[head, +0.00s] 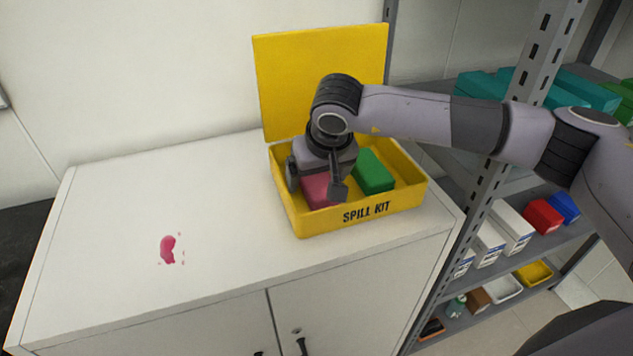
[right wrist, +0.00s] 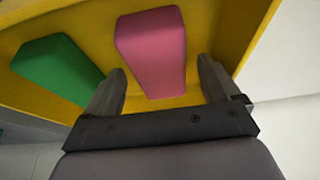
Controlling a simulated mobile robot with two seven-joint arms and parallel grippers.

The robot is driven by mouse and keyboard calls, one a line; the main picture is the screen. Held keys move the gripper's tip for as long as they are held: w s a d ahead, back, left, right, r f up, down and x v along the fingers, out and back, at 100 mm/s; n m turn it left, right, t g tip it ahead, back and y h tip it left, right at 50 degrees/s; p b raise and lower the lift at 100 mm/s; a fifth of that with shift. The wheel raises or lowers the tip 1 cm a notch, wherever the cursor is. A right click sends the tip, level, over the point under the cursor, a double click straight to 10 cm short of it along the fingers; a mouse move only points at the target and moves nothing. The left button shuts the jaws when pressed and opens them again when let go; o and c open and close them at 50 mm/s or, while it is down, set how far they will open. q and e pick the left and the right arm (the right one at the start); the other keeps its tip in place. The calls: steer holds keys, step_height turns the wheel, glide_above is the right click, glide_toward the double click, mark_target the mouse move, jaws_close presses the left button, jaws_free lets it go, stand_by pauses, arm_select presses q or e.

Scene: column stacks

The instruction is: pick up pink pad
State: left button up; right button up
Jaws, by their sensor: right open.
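The pink pad (head: 318,190) lies in the left part of the open yellow spill kit box (head: 298,222) on the white cabinet. My right gripper (head: 315,191) is above the box and partly hides the pad in the head view. In the right wrist view the pink pad (right wrist: 152,50) shows ahead, between the lines of the two open fingers (right wrist: 162,88). I cannot tell whether the fingers touch it; nothing is gripped. My left gripper is not in view.
A green pad (head: 374,171) lies to the right in the same box. The yellow lid (head: 318,80) stands up behind. A pinkish-red spill (head: 168,249) is on the cabinet top (head: 110,220), otherwise clear at left. A grey shelf rack (head: 480,215) stands at right.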

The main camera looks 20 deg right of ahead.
mark_target(318, 179)
steer(key=c, duration=1.1)
steer(key=shift+r, duration=0.15)
steer(key=shift+c, duration=0.2)
step_height(318, 179, up, 20)
steer(key=o, duration=0.3)
steer(key=shift+c, duration=1)
